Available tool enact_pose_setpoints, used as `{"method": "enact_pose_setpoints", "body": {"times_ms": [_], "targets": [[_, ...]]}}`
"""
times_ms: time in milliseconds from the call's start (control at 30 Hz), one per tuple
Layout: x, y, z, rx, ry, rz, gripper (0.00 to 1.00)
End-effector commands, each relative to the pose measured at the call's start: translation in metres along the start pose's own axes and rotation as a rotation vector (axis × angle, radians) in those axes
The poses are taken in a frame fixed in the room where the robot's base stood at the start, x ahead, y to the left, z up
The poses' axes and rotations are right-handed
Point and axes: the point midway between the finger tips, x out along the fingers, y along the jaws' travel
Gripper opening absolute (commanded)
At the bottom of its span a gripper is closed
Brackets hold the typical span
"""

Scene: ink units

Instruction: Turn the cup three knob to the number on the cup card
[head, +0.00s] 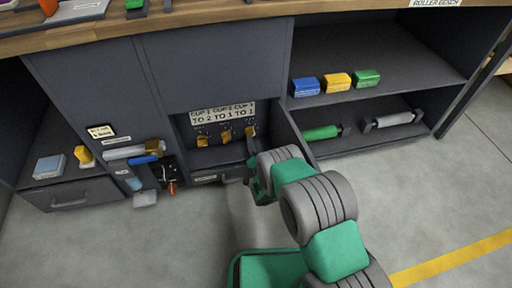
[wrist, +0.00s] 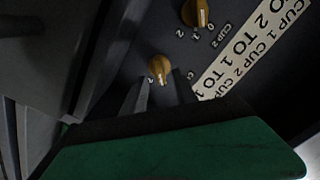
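The cup three knob (wrist: 158,66) is a small orange-brown dial with a white pointer mark. It shows just beyond my fingertips in the wrist view, and its mark seems to point near the 1. In the head view it is the right-hand knob (head: 250,131) of three. The cup card (head: 222,113) above the knobs reads cup 1 to 2, cup 2 to 1, cup 3 to 1; it shows partly in the wrist view (wrist: 245,50). My gripper (wrist: 161,82) is open, its dark fingers apart, one either side below the knob; contact cannot be told.
The cup two knob (wrist: 195,12) is close by, up and right in the wrist view. The cup one knob (head: 203,140) is at the left of the row. An open grey door (head: 292,134) stands right of the recess. Shelves with coloured boxes (head: 337,81) are further right.

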Motion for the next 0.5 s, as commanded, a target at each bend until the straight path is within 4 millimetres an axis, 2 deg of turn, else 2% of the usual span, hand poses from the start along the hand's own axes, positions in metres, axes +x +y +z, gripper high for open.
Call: {"method": "enact_pose_setpoints", "body": {"times_ms": [100,300,500], "targets": [[-0.017,-0.002,-0.001,-0.001,-0.001,-0.002,0.35],[-0.037,-0.001,0.000,0.000,0.000,-0.001,0.35],[-0.044,0.000,0.000,0.001,0.001,-0.001,0.35]]}}
